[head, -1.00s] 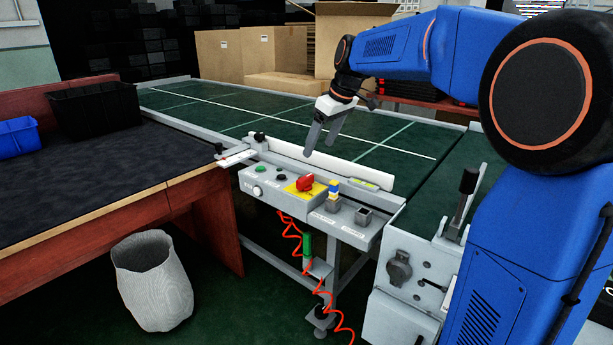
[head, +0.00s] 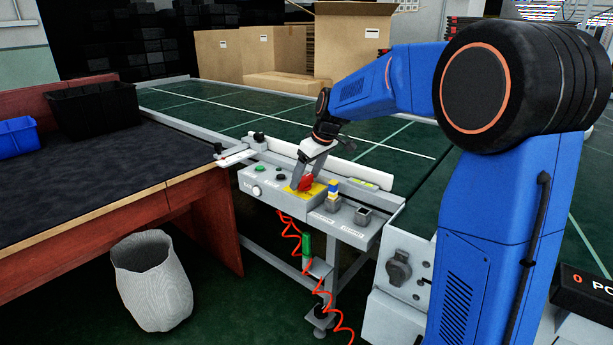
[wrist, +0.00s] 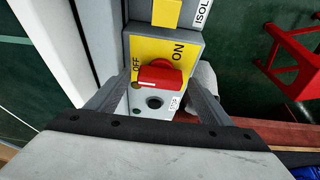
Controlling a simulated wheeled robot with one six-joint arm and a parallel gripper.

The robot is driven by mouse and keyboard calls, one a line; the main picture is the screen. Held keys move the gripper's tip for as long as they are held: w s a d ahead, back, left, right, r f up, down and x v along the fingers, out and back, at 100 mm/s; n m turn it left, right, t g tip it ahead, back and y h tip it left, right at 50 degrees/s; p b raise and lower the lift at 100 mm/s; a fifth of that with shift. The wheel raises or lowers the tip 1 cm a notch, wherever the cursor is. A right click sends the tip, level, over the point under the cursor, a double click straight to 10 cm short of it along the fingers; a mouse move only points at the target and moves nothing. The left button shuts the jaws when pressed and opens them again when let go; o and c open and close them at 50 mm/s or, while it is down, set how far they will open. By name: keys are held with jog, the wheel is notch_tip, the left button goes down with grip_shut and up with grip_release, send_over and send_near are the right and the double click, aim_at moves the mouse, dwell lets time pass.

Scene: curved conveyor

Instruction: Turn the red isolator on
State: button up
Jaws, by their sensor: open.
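The red isolator (head: 306,184) is a rotary knob on a yellow plate (wrist: 188,36) on the grey control box. My gripper (head: 305,174) is open and low over the box, pointing down at the knob. In the wrist view its fingers (wrist: 157,88) stand on either side of the knob, with gaps between. Whether the fingertips reach knob height is hard to tell.
A green button (head: 253,170) and a dark knob (head: 257,191) sit left of the isolator. A white rail (head: 350,172) runs behind the box. A red coiled cable (head: 305,270) hangs below.

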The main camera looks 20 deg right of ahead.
jog(key=c, duration=1)
jog(key=shift+c, duration=0.2)
jog(key=shift+m, duration=0.4)
jog(key=m, duration=0.1)
jog(key=m+h, duration=0.1)
jog(key=m, duration=0.1)
jog(key=shift+a+m+t+h, duration=0.2)
jog(key=shift+m+t+h, duration=0.1)
jog(key=shift+t, duration=0.1)
jog(key=m, duration=0.2)
jog(key=m+h, duration=0.1)
jog(key=m, duration=0.1)
jog(key=shift+a+h, duration=0.15)
jog(key=shift+h, duration=0.15)
jog(key=m, duration=0.2)
jog(key=m+h, duration=0.1)
jog(key=m, duration=0.1)
jog(key=shift+a+m+h, duration=0.1)
jog(key=shift+m+h, duration=0.2)
jog(key=shift+m, duration=0.1)
jog(key=m, duration=0.2)
jog(key=m+g+h, duration=0.1)
jog(key=m, duration=0.1)
jog(key=shift+w+m+g, duration=0.15)
jog(key=shift+m+g, duration=0.15)
jog(key=shift+a+h, duration=0.1)
jog(key=shift+h, duration=0.2)
